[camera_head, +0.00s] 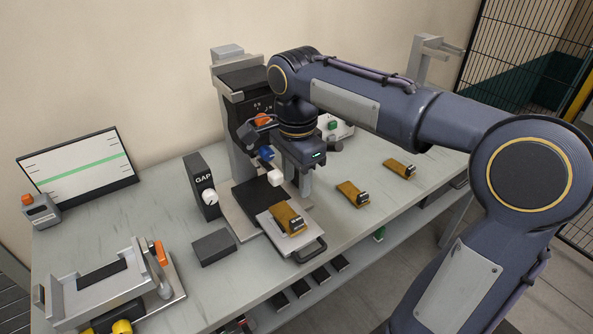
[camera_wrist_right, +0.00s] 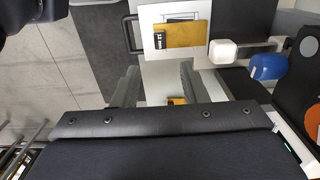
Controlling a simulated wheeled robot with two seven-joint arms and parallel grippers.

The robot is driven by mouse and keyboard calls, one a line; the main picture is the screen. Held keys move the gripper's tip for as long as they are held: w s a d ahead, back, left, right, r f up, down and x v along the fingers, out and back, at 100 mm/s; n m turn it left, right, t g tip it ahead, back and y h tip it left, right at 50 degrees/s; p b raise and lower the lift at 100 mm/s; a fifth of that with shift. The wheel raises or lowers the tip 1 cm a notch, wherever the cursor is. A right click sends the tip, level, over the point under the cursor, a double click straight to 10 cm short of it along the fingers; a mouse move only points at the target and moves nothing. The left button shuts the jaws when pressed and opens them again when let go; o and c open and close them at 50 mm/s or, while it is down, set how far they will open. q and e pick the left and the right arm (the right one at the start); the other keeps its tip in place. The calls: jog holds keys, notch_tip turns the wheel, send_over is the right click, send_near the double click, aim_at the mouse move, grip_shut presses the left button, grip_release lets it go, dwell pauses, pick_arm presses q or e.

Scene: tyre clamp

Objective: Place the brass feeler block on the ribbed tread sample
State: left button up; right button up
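Three flat brass-coloured pieces with dark labelled ends are in the head view. One brass piece (camera_head: 283,216) lies on the pale sliding tray (camera_head: 268,222); it also shows in the right wrist view (camera_wrist_right: 184,34). Another brass piece (camera_head: 348,192) and a third brass piece (camera_head: 396,166) lie on the bare table to the right. I cannot tell which is the feeler block, and no ribs are clear enough to pick out the tread sample. My right gripper (camera_head: 303,180) points down behind the tray; its fingers are apart and empty in the right wrist view (camera_wrist_right: 158,75). My left gripper is not seen.
A black press column (camera_head: 243,95) stands behind the tray. A box marked GAP (camera_head: 201,183), a dark grey block (camera_head: 214,247) and a grey clamp fixture (camera_head: 85,300) are to the left. A screen (camera_head: 78,168) stands at the back left.

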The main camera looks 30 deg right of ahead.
jog(key=s+a+f+n+t+y, duration=0.2)
jog(key=s+f+n, duration=0.2)
jog(key=s+n, duration=0.3)
jog(key=s+a+f+n+t+y, duration=0.1)
jog(key=s+a+f+n+t, duration=0.1)
jog(key=s+n, duration=0.6)
notch_tip(320, 180, down, 3)
jog(key=shift+s+r+n+t+y, duration=0.2)
jog(key=shift+s+n+t+y, duration=0.15)
jog(key=shift+s+t, duration=0.55)
jog(key=shift+s, duration=0.1)
